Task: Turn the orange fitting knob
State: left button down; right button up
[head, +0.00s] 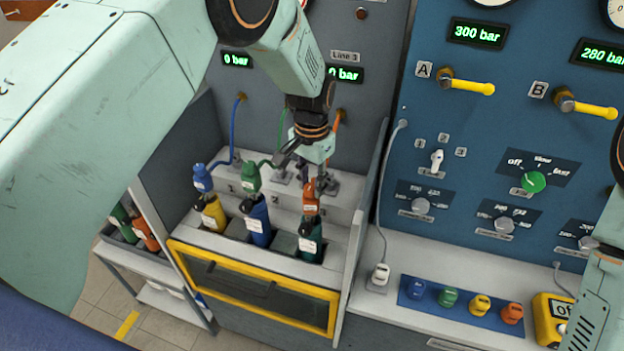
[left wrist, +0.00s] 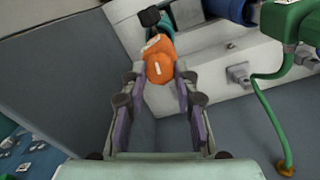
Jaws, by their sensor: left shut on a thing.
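The orange fitting knob (head: 311,204) sits on top of the dark green bottle (head: 311,243), the rightmost of the three bottles in the bench. My left gripper (head: 309,184) reaches down to it from above. In the left wrist view the orange knob (left wrist: 159,68) lies between the tips of my left fingers (left wrist: 160,76), which are shut on it. The fingers partly cover the knob in the head view. Part of my right arm shows at the right edge of the head view, but its gripper is not seen.
A blue bottle (head: 257,222) with a green fitting (head: 251,178) and a yellow bottle (head: 214,213) with a blue fitting (head: 202,178) stand to the left. Their hoses run to the back panel. A side wall (head: 366,215) stands close on the right. Colored knobs (head: 448,298) lie on the right counter.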

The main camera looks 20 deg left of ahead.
aim_at(312, 186)
pick_arm(q)
jog(key=shift+n, duration=2.2)
jog(key=c, duration=1)
grip_release()
notch_tip(312, 186, up, 12)
